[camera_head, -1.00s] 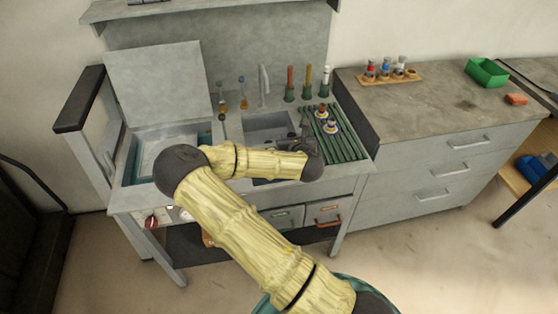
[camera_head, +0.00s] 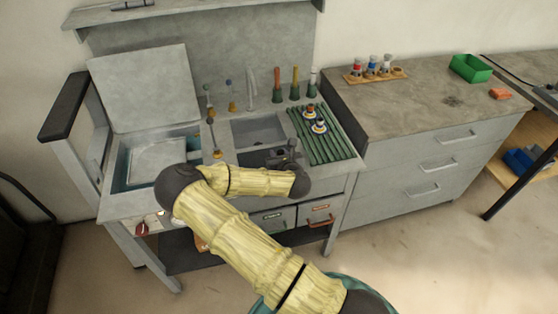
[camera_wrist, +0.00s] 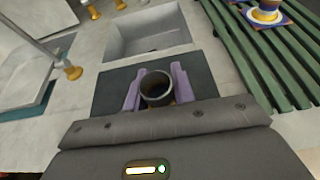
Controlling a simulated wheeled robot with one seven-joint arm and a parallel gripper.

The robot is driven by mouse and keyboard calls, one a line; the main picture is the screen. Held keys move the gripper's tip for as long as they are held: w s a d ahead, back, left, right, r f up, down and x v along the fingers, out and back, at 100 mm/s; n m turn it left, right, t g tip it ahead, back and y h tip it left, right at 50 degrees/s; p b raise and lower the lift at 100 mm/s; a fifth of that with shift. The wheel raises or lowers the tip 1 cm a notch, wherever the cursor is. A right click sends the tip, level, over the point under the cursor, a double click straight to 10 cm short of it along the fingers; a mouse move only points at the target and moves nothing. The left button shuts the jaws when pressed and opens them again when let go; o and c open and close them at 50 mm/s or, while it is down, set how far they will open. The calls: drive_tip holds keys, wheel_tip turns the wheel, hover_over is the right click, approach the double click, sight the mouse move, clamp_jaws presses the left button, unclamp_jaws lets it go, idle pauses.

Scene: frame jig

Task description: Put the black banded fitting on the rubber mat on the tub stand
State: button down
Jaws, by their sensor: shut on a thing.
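The black banded fitting (camera_wrist: 157,88) is a dark hollow cylinder with its open end facing the wrist camera. My gripper (camera_wrist: 157,92) is shut on it, one purple finger on each side. The band is mostly hidden. The black rubber mat (camera_wrist: 108,94) lies behind and around the fitting in the wrist view; I cannot tell whether the fitting touches it. In the head view my gripper (camera_head: 284,160) is over the mat (camera_head: 250,159), just in front of the sink, and hides the fitting. The grey bench (camera_head: 220,185) with a tub at its left is probably the tub stand.
The sink (camera_head: 258,130) is behind the mat. A green slatted rack (camera_head: 335,148) with two banded items is close on the right. A teal tub (camera_head: 125,172) is on the left. Several slim upright pieces stand along the back. A grey cabinet (camera_head: 420,100) adjoins on the right.

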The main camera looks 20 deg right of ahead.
drive_tip(key=shift+f, duration=1.45)
drive_tip(key=shift+f, duration=0.2)
drive_tip(key=c, duration=1.2)
unclamp_jaws()
drive_tip(key=shift+o, duration=0.2)
drive_tip(key=shift+r, duration=0.1)
